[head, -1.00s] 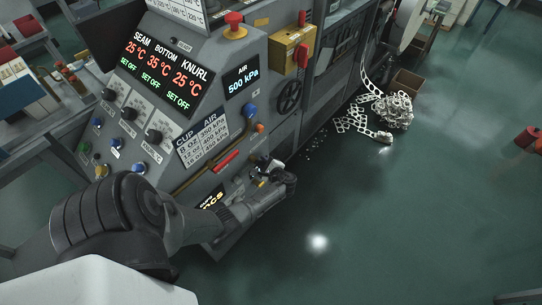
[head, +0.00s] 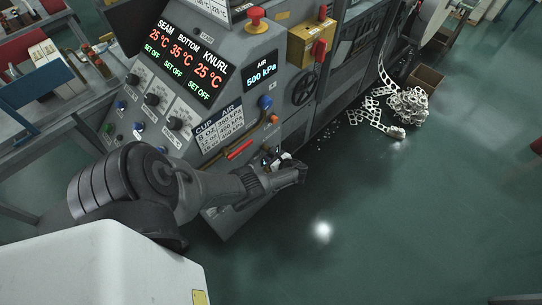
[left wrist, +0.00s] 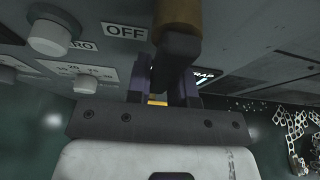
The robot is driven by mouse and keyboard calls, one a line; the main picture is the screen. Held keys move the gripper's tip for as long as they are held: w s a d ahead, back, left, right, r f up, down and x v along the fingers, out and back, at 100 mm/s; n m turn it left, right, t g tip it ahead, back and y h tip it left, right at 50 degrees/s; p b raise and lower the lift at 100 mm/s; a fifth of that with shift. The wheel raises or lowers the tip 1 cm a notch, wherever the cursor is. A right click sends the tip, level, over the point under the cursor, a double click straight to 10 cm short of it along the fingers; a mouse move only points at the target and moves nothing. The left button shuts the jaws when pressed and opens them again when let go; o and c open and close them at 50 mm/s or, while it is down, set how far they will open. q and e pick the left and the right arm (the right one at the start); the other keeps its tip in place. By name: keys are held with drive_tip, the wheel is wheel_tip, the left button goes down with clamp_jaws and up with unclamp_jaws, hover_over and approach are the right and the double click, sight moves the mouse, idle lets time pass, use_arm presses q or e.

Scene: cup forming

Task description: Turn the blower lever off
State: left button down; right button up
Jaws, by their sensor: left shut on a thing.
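The grey control panel (head: 215,165) shows in the head view, with my left arm reaching across its lower front. My left gripper (head: 275,160) is low at the panel's right side, small and partly hidden by my wrist. In the left wrist view my left gripper (left wrist: 166,75) has its dark fingers close about a dark lever piece with a brown cylindrical handle (left wrist: 180,12), and is shut on it. An OFF label (left wrist: 125,32) is just left of this lever. The lever's far end is cut off by the frame. My right gripper is not in view.
White knobs (left wrist: 50,32) sit left of the lever. A red handle (head: 239,150) and a red emergency button (head: 256,14) are on the panel. A yellow box (head: 310,43) is at its right. Perforated scrap (head: 408,105) lies on the floor; the floor at right is clear.

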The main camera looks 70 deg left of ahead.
use_arm(q)
drive_tip(key=shift+s, duration=0.1)
idle(0.5)
drive_tip(key=c, duration=1)
unclamp_jaws()
drive_tip(key=p+v, duration=0.3)
drive_tip(key=v, duration=1.1)
drive_tip(key=shift+p, duration=0.3)
drive_tip(key=shift+a, duration=0.15)
